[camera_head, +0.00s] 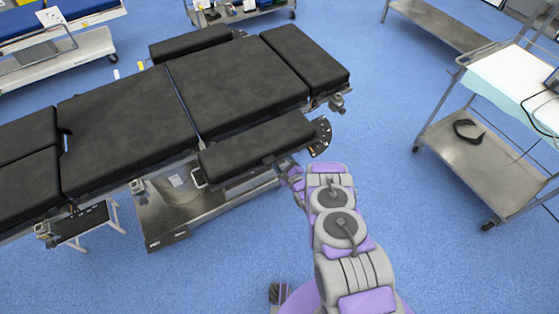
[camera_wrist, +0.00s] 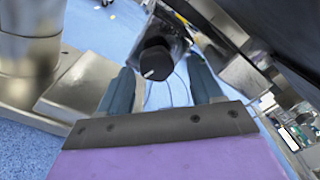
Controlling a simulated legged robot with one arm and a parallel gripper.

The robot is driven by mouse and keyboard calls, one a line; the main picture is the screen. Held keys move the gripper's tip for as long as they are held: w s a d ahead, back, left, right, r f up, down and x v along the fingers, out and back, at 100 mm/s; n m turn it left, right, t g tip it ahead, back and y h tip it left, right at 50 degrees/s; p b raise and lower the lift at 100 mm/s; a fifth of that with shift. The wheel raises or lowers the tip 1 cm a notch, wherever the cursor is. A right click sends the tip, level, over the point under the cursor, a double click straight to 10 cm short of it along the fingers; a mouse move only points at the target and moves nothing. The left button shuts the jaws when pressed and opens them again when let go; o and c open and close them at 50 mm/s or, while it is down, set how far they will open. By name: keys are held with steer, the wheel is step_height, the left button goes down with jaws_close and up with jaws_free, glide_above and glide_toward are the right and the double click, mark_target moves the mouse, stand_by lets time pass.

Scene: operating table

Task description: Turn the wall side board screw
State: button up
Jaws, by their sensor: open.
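The operating table (camera_head: 235,80) with black pads stands in the middle of the head view, with a padded side board (camera_head: 258,145) along its near side. In the wrist view a black round screw knob (camera_wrist: 155,60) with a small white mark sits under a metal bracket, ahead of my gripper. My gripper (camera_wrist: 160,82) is open, its two dark fingers one on each side of the knob's line. The knob appears between or just beyond the fingertips; I cannot tell the exact depth. In the head view my arm reaches to the side board's right end, and the gripper is mostly hidden.
The table's metal column (camera_wrist: 28,45) stands close on the left in the wrist view, above its base (camera_head: 190,213). The table's underside and rail (camera_wrist: 240,40) run close on the right. A steel trolley (camera_head: 480,165) stands at right, with clear blue floor between.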

steer(key=shift+w+a, duration=0.3)
steer(key=shift+a, duration=0.45)
steer(key=shift+c, duration=0.2)
steer(key=shift+d, duration=0.35)
steer(key=c, duration=0.6)
steer(key=shift+a, duration=0.1)
steer(key=c, duration=0.4)
